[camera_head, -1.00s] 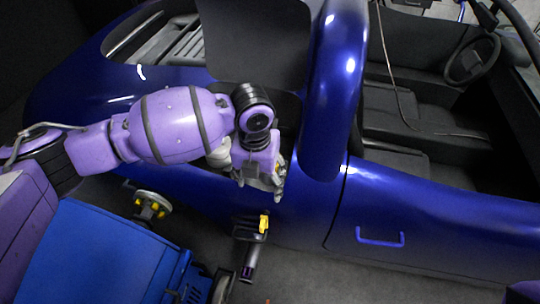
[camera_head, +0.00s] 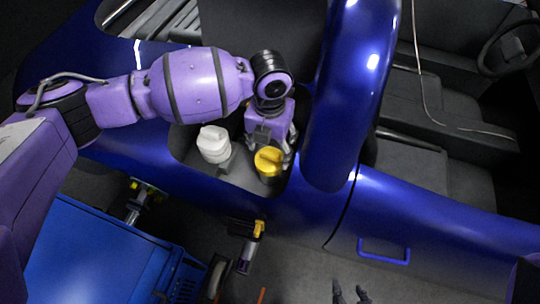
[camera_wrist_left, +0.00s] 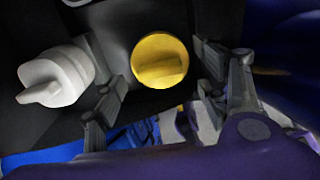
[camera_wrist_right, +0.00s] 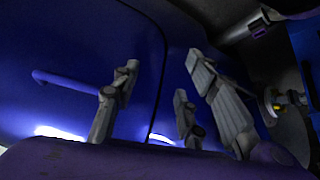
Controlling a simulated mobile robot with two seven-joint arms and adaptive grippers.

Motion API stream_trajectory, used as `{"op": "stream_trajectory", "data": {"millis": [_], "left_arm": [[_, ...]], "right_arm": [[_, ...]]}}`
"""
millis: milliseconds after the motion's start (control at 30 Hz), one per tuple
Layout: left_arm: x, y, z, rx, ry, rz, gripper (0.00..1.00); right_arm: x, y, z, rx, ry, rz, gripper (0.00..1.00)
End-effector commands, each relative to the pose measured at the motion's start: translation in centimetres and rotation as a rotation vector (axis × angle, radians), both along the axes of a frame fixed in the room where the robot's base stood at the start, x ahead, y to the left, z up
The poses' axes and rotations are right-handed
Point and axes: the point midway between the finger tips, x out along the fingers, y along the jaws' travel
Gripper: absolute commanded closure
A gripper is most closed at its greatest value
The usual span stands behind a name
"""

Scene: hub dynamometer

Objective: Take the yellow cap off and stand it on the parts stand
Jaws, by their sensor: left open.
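The yellow cap (camera_head: 268,161) sits in the open bay in the blue car's side, next to a white cap (camera_head: 213,144). My left gripper (camera_head: 277,150) is right at the yellow cap, with its fingers open. In the left wrist view the yellow cap (camera_wrist_left: 160,60) shows its raised grip bar and lies between the spread fingers, with no clear contact. My right gripper (camera_wrist_right: 160,75) is open and empty beside the blue car body; its fingertips also show at the bottom of the head view (camera_head: 350,292). I cannot tell for sure which thing is the parts stand.
A blue cart (camera_head: 90,260) stands at lower left. The car's blue roll hoop (camera_head: 345,90) rises just right of my left gripper. A blue door handle (camera_head: 384,252) sticks out at right.

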Motion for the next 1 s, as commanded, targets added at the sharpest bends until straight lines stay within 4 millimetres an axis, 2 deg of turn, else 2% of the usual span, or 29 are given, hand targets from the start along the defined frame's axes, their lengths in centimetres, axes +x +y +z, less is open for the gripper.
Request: {"op": "stream_trajectory", "data": {"millis": [300,567,833,1000], "left_arm": [[-0.2,0.3,-4.2,-0.001,0.0,0.0,0.33],[-0.2,0.3,-4.7,-0.002,-0.003,-0.001,0.33],[-0.2,0.4,-4.7,-0.001,-0.003,0.0,0.67],[-0.2,0.4,-4.7,-0.001,-0.003,0.0,0.67]], "right_arm": [[1.0,0.1,0.5,0.002,-0.021,0.003,0.6],[1.3,0.1,0.8,0.001,-0.029,0.002,0.6],[1.2,0.1,0.7,0.001,-0.025,0.002,0.6],[1.1,0.1,0.5,0.001,-0.022,0.002,0.6]]}}
